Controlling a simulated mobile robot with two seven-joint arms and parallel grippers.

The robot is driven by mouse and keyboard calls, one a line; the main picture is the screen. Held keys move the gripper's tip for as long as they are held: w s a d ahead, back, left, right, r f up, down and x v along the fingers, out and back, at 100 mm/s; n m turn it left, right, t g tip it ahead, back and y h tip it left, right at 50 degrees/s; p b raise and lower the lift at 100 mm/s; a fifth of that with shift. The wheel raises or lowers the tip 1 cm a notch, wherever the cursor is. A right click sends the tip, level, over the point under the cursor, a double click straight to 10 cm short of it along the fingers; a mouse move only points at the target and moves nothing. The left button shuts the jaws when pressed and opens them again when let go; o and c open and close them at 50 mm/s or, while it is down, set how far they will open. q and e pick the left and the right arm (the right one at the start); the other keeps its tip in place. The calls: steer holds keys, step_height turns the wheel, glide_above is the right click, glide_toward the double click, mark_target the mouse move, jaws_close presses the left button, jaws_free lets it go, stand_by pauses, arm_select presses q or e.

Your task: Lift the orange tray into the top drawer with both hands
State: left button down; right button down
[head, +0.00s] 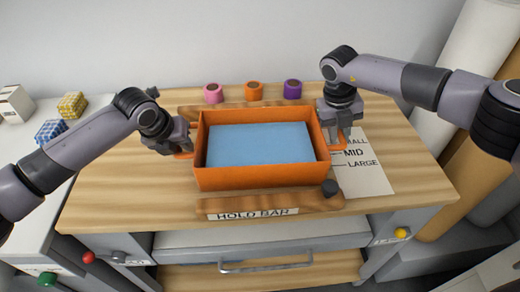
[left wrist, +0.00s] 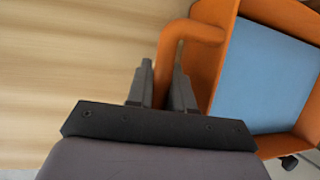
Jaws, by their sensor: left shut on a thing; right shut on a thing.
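The orange tray (head: 256,178) with a light blue bottom sits level over the middle of the wooden worktop; I cannot tell whether it touches the wood. My left gripper (head: 184,150) is shut on the tray's left handle. In the left wrist view the fingers (left wrist: 162,85) close around the orange handle (left wrist: 190,32) beside the tray wall (left wrist: 207,75). My right gripper (head: 340,132) is shut on the tray's right handle. A drawer with a grey bar handle (head: 266,264) is under the worktop's front edge; I cannot tell how far it is open.
A wooden bar labelled HOLD BAR (head: 270,204) with a dark knob (head: 330,187) lies in front of the tray. A size card (head: 362,170) lies at the right. Pink (head: 213,93), orange (head: 254,91) and purple (head: 293,89) rolls stand behind. Large rolls (head: 470,170) stand far right.

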arm_select(q)
steer(key=shift+w+r, duration=0.15)
arm_select(e)
steer(key=shift+w+r, duration=0.1)
steer(key=shift+r, duration=0.05)
stand_by(0.5)
arm_select(q)
steer(key=shift+r, duration=0.15)
arm_select(e)
steer(key=shift+r, duration=0.15)
